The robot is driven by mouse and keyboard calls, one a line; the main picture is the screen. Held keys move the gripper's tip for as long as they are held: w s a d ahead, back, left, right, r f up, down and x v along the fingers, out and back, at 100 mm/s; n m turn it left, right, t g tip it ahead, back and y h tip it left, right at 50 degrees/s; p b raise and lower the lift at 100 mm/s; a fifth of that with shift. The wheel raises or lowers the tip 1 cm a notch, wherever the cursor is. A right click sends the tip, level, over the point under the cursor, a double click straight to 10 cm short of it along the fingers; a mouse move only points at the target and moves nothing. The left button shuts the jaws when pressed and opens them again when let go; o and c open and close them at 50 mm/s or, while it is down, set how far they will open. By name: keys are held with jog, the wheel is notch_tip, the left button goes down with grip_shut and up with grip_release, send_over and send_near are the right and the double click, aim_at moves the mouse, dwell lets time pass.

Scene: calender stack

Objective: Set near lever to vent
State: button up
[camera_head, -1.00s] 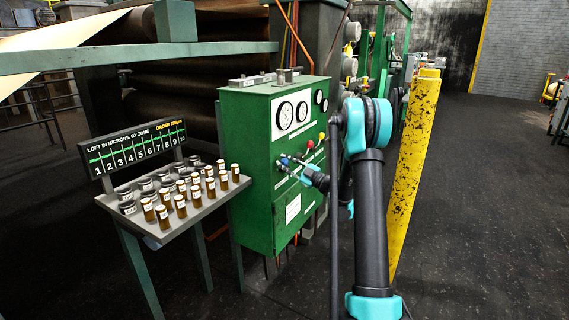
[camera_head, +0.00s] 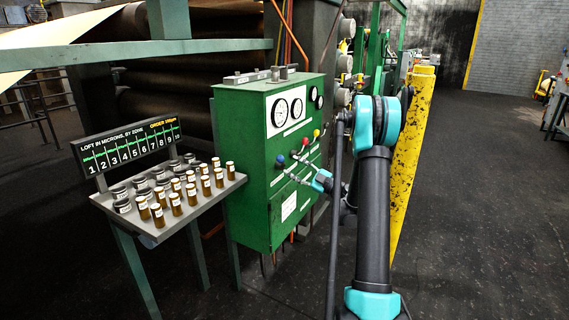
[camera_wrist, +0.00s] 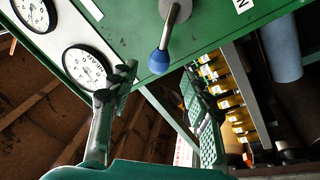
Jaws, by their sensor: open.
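The green cabinet (camera_head: 252,135) carries a row of levers on its right-facing side. The nearest lever has a blue knob (camera_head: 280,160); a red knob (camera_head: 305,141) and a yellow knob (camera_head: 317,133) sit farther along. My gripper (camera_head: 290,166) is open beside the blue knob, a little to its right. In the wrist view, the blue knob (camera_wrist: 159,62) hangs on a grey stem, in line with the gap between the fingertips of my gripper (camera_wrist: 158,82). The fingers stand apart and hold nothing. The lever's position markings cannot be read.
A tray of brown bottles and grey-lidded jars (camera_head: 165,222) stands left of the cabinet under a numbered display (camera_head: 130,148). Gauges (camera_head: 287,110) sit on the cabinet. A yellow post (camera_head: 412,165) stands right, behind my arm. Open floor lies at the right.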

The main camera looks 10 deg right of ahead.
jog(key=shift+v, duration=2.4)
jog(key=shift+a, duration=0.1)
jog(key=s+a+f+m+g+h, duration=0.25)
jog(key=s+a+m+h, duration=0.2)
jog(key=s, duration=0.35)
jog(key=s+a+f+m+g+h, duration=0.2)
jog(key=s+a+m+g+h, duration=0.15)
jog(key=s+a, duration=0.4)
jog(key=s+d+f+m+g+h, duration=0.1)
jog(key=s+d+f+m+h, duration=0.1)
jog(key=s, duration=0.5)
jog(key=s+d+f+m+h, duration=0.2)
jog(key=s+d+m, duration=0.3)
jog(key=s, duration=0.3)
jog(key=s+d+f+m+g+h, duration=0.1)
jog(key=s+d+f+m+h, duration=0.2)
jog(key=s, duration=0.4)
jog(key=shift+s+d+m+g+h, duration=0.3)
jog(key=shift+d+h, duration=0.4)
jog(key=shift+d, duration=0.3)
